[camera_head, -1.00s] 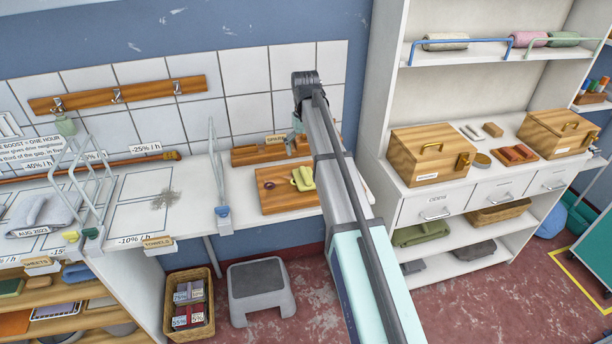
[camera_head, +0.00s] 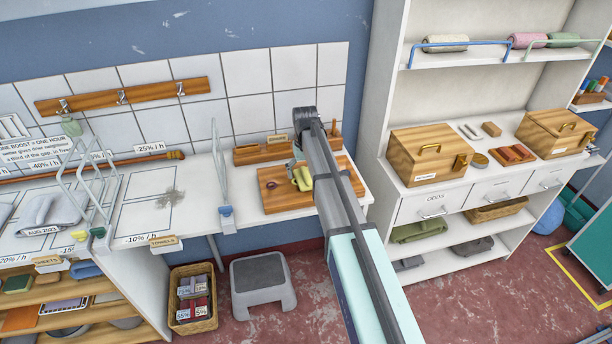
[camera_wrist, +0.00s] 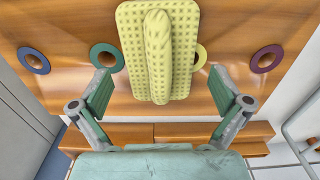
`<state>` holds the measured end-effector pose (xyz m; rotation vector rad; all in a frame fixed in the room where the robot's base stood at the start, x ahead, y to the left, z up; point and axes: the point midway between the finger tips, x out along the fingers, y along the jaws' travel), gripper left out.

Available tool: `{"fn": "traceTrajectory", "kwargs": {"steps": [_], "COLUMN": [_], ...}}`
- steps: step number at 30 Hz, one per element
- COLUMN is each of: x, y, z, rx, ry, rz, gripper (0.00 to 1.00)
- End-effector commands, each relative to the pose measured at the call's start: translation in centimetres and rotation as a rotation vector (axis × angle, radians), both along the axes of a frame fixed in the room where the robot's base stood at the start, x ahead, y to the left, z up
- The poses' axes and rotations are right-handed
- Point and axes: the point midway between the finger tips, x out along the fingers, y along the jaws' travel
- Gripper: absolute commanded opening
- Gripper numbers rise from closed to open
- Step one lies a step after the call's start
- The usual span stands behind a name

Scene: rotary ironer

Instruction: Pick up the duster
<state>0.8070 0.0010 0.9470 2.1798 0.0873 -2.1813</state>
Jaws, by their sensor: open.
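The duster (camera_wrist: 157,55) is a pale yellow, dimpled pad with a raised rounded grip along its middle. It lies on a wooden board (camera_wrist: 190,105) and shows in the head view as a small yellow piece (camera_head: 303,179) partly covered by my arm. My gripper (camera_wrist: 162,80) is open, with one green-padded finger on each side of the duster's lower part in the wrist view. The pads look apart from the duster, and nothing is held. In the head view the gripper is mostly hidden behind my arm.
The board has coloured rings, including a blue one (camera_wrist: 33,61) and a purple one (camera_wrist: 267,59). A wooden rack (camera_head: 262,153) stands behind the board. A clear upright divider (camera_head: 220,175) stands to its left. A grey step stool (camera_head: 262,283) is on the floor below.

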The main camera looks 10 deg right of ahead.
Motion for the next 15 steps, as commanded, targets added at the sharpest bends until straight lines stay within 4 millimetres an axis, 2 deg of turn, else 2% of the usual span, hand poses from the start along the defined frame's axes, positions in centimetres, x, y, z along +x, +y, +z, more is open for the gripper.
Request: {"fn": "traceTrajectory", "kwargs": {"steps": [8,10,13,15], "x": [0.02,0.01,0.01,0.0], "y": [-0.02,-0.02,-0.02,-0.02], "z": [-0.35,-0.34,-0.34,-0.35], "rx": [0.0,0.0,0.0,0.0], "ry": [-0.001,-0.001,-0.001,-0.001], "rz": [0.0,0.0,0.0,0.0], "gripper": [1.0,0.82,0.47,0.43]}}
